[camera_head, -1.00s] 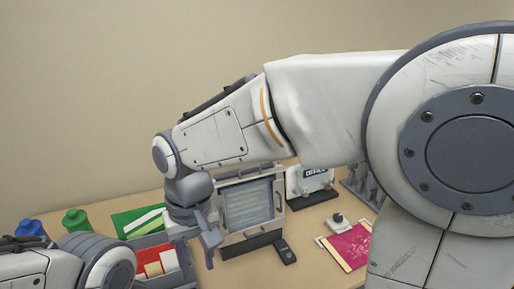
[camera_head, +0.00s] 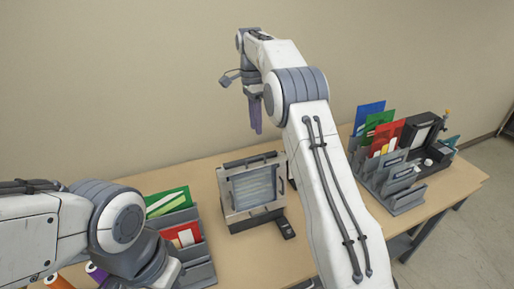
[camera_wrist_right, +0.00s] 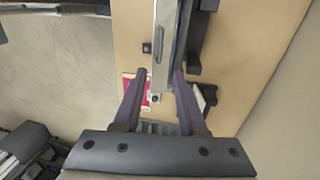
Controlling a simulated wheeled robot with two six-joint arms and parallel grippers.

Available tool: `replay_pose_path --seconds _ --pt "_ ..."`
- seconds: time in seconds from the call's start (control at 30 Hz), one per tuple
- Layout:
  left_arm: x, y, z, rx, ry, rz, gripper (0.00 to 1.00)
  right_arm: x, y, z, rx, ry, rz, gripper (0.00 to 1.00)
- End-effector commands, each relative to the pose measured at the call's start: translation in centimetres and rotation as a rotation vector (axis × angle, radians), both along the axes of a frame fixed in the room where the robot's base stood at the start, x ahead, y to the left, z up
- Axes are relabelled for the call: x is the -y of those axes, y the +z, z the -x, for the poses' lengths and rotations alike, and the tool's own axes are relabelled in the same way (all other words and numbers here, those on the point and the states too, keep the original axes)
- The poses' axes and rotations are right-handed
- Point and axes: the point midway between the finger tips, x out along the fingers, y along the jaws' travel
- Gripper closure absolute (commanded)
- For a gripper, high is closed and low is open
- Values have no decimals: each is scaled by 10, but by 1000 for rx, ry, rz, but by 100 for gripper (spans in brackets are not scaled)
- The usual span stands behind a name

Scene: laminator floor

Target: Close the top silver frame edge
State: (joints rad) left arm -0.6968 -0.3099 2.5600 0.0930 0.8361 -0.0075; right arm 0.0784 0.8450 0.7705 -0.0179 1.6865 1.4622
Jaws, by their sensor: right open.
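The silver frame (camera_head: 226,200) stands upright on the table in the head view, with a pale striped panel inside it. Its top silver edge (camera_head: 248,161) runs along the upper side, with a dark handle-like bar on it. In the right wrist view the frame (camera_wrist_right: 166,45) shows from above, narrow, beyond the fingertips. My right gripper (camera_head: 256,132) points down above the frame's top edge, apart from it in the head view. In the right wrist view its purple fingers (camera_wrist_right: 160,74) are spread with nothing gripped.
A grey organizer with red and green folders (camera_head: 188,236) stands left of the frame. Another rack with colored folders (camera_head: 392,170) stands at right. A small black device (camera_head: 286,228) lies before the frame. Bare table (camera_head: 250,262) is in front.

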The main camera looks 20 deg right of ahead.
Motion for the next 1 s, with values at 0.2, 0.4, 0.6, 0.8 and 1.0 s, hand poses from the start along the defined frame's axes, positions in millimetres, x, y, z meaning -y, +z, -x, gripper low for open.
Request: replay_pose_path --seconds 0.2,0.4,0.6,0.8,1.0 --pt "0 2 0 0 0 0 100 0 -31 6 -4 3 0 59" --pt "0 11 0 0 1 0 100 -1 -64 12 -3 4 -1 59" --pt "0 18 0 0 2 0 100 0 -87 15 0 4 -1 59" --pt "0 19 0 0 2 0 100 0 -94 16 2 4 -1 59" --pt "0 18 0 0 2 0 100 0 -94 16 2 4 -1 70"
